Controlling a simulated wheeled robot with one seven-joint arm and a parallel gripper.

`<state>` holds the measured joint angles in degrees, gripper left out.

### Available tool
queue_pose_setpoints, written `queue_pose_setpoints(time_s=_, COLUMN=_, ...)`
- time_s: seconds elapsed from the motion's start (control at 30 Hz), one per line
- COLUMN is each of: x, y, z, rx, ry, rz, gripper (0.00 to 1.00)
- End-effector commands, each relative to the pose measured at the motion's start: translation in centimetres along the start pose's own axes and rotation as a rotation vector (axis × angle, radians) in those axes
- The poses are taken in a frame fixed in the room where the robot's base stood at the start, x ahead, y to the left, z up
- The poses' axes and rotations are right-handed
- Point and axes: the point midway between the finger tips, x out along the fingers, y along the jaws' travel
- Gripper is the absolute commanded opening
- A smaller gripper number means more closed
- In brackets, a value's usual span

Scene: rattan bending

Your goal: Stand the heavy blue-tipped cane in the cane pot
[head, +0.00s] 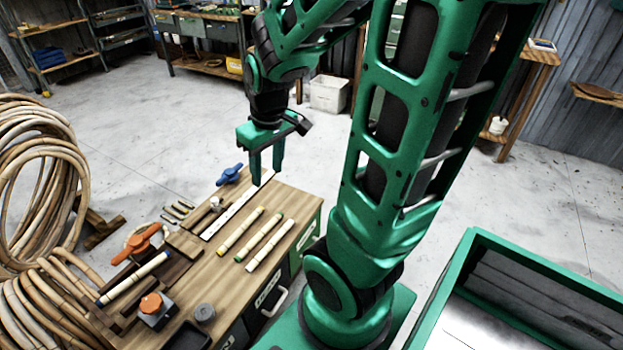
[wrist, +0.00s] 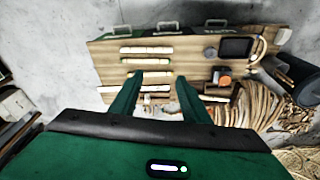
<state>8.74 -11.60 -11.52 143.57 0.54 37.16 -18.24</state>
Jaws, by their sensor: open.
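The blue-tipped cane (head: 133,278) is a pale stick with dark blue ends. It lies aslant on dark wooden blocks at the left of the workbench, beside the orange clamp. My gripper (head: 266,174) is open and empty, pointing down above the far side of the bench, well apart from this cane. In the wrist view its two fingers (wrist: 158,80) are spread over the bench. A small grey round cup (head: 204,313) stands near the bench's front edge; I cannot tell whether it is the cane pot.
Yellow-banded (head: 241,232), green-banded (head: 264,239) and pale (head: 270,245) canes lie mid-bench beside a white ruler (head: 237,205). An orange clamp (head: 138,243), blue clamp (head: 229,174), orange-topped block (head: 155,308) and black tray (head: 187,338) are around them. Rattan coils (head: 40,160) crowd the left.

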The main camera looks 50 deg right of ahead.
Motion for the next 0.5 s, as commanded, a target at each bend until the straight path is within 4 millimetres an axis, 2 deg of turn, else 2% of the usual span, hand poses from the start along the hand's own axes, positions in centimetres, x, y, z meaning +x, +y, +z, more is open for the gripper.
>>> queue_pose_setpoints(time_s=0.03, x=-1.4, y=0.6, z=1.9, rx=0.076, ry=-0.018, rz=0.006, gripper=0.42)
queue_pose_setpoints(time_s=0.2, x=-4.7, y=1.3, z=8.3, rx=0.320, ry=-0.108, rz=0.012, gripper=0.42)
queue_pose_setpoints(time_s=0.33, x=-6.1, y=1.2, z=11.6, rx=0.444, ry=-0.155, rz=0.012, gripper=0.42)
queue_pose_setpoints(time_s=0.5, x=-6.8, y=0.8, z=13.4, rx=0.514, ry=-0.183, rz=0.011, gripper=0.42)
